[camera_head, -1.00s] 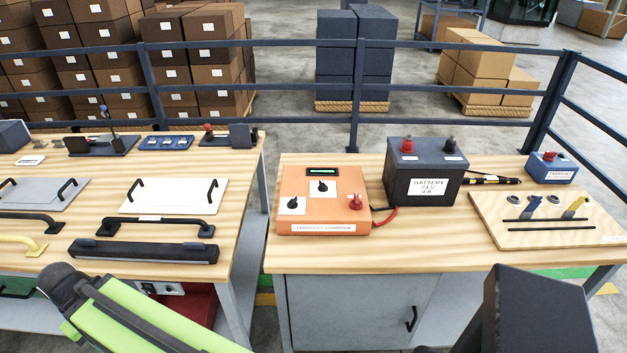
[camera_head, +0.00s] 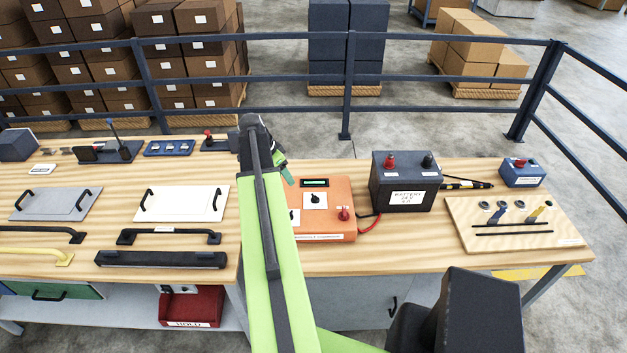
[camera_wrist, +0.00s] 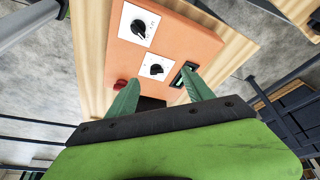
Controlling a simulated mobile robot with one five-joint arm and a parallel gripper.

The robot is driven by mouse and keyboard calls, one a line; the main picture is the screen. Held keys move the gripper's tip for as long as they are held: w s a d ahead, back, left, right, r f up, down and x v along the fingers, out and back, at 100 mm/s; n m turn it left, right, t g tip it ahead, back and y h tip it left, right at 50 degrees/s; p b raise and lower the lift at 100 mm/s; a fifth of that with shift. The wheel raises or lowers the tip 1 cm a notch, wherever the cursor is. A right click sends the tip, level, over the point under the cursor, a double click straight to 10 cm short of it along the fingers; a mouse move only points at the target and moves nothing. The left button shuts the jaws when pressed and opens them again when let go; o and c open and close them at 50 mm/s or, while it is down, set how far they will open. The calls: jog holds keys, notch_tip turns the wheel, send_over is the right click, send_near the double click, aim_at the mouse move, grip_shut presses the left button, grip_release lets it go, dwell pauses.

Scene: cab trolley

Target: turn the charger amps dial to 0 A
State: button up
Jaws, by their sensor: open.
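The orange charger (camera_head: 340,190) stands on the right workbench, its left part hidden behind my arm in the head view. One black dial (camera_head: 315,199) on a white plate shows there, below a dark display. In the wrist view the charger (camera_wrist: 190,40) shows two black dials on white plates: one nearer my fingers (camera_wrist: 156,69) and one farther (camera_wrist: 140,26). Their lettering is too small to tell which is amps. My gripper (camera_wrist: 161,80) is open and empty, its green fingers apart over the charger's display side. In the head view my gripper (camera_head: 288,176) is at the charger's back left corner.
A red knob (camera_head: 344,214) sits on the charger's right side. A dark battery (camera_head: 405,190) stands to its right, with a red cable between. A board with levers (camera_head: 500,238) lies farther right. The left bench holds handles and panels (camera_head: 180,204). A railing (camera_head: 440,87) runs behind.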

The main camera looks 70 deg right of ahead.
jog(key=s+d+r+m, duration=0.2)
jog(key=s+d, duration=0.1)
jog(key=s, duration=0.1)
jog(key=b, duration=1.6)
send_near(316, 196)
jog(key=x, duration=0.8)
jog(key=shift+w+d+f, duration=0.1)
jog(key=shift+d+f, duration=0.1)
jog(key=shift+f, duration=0.2)
jog(key=shift+r, duration=0.15)
jog(key=shift+c, duration=0.3)
